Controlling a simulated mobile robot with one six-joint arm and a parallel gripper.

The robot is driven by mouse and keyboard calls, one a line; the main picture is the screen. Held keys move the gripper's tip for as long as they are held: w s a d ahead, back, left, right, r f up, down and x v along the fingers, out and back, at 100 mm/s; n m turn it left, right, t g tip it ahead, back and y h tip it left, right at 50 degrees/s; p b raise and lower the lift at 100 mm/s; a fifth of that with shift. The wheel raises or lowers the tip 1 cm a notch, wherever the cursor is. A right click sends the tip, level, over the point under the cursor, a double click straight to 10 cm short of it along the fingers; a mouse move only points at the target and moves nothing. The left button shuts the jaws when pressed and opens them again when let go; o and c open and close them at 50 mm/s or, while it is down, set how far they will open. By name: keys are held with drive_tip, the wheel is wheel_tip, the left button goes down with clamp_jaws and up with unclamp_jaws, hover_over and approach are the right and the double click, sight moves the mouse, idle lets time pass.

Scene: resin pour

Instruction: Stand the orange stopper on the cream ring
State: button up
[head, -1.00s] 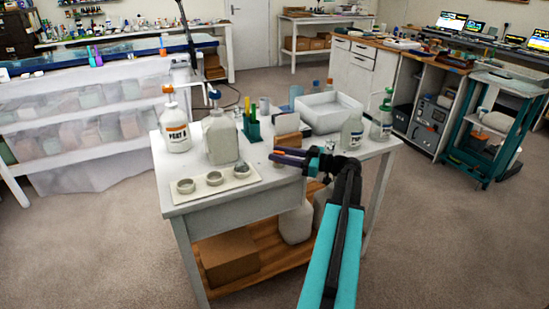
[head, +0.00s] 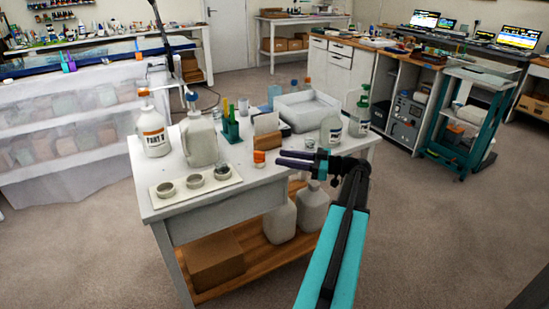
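The orange stopper (head: 259,157) stands on the white worktable, in front of the wooden block. A pale board (head: 190,202) at the table's left front bears three small pale rings in a row: a left ring (head: 166,189), a middle ring (head: 194,181) and a right ring (head: 222,174) with a darker inside. I cannot tell by colour which is the cream one.
A white PART A bottle (head: 154,137), a pale jug (head: 199,142) and a green holder (head: 231,130) stand behind the board. A wooden block (head: 266,142), a white tray (head: 306,110) and more bottles (head: 331,130) fill the back right. The front strip between board and stopper looks clear.

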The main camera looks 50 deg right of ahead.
drive_tip(key=v, duration=0.4)
drive_tip(key=shift+s, duration=0.15)
drive_tip(key=shift+r+p, duration=0.4)
drive_tip(key=shift+r, duration=2.1)
drive_tip(key=shift+d, duration=0.1)
